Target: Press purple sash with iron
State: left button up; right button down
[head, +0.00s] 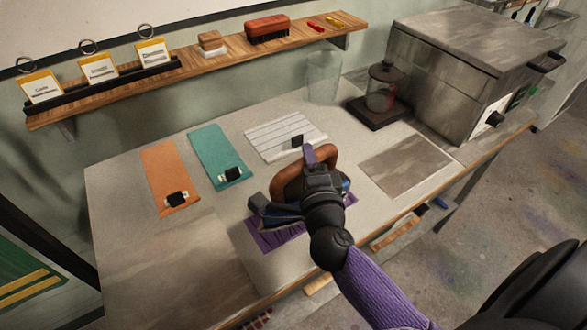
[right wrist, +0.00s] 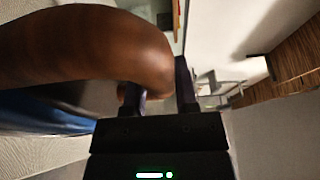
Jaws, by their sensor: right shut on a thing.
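The iron has a brown curved handle (head: 288,182) and a blue body (head: 279,216). My right gripper (head: 311,164) is shut on the handle; in the right wrist view its fingers (right wrist: 160,92) are at the handle (right wrist: 120,50). The purple sash (head: 268,240) lies on the worktop under the iron, mostly hidden by the iron and my right arm. Only its front left part and a strip at the right show. I cannot tell whether the iron's sole touches the sash. My left gripper is not in view.
Orange (head: 167,178), teal (head: 215,152) and striped white (head: 285,136) cloths with small dark clips lie behind and to the left. A glass (head: 323,78), a dark stand with a jar (head: 381,90) and a large metal box (head: 450,80) stand at the back. The front left worktop is clear.

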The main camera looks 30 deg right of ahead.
aim_at(298, 186)
jog(key=w+d+h+p, duration=0.1)
jog(key=d+m+p, duration=0.1)
jog(key=shift+w+d+f+g+h+p, duration=0.2)
jog(key=shift+w+d+g+h+p, duration=0.15)
jog(key=shift+g+h, duration=0.05)
pick_arm(q)
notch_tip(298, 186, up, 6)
jog(key=p, duration=0.2)
pick_arm(e)
jog(key=shift+w+d+f, duration=0.15)
jog(key=shift+w+f, duration=0.3)
jog(key=shift+f, duration=0.65)
jog(key=shift+f+m, duration=0.3)
notch_tip(298, 186, down, 3)
jog(key=b, duration=0.4)
jog(key=shift+f, duration=0.2)
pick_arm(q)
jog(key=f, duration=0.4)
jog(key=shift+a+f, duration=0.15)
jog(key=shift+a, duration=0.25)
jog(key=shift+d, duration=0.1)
pick_arm(e)
jog(key=shift+r, duration=0.1)
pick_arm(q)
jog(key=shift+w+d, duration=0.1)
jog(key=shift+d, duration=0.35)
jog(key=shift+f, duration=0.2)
pick_arm(e)
jog(key=shift+f, duration=0.3)
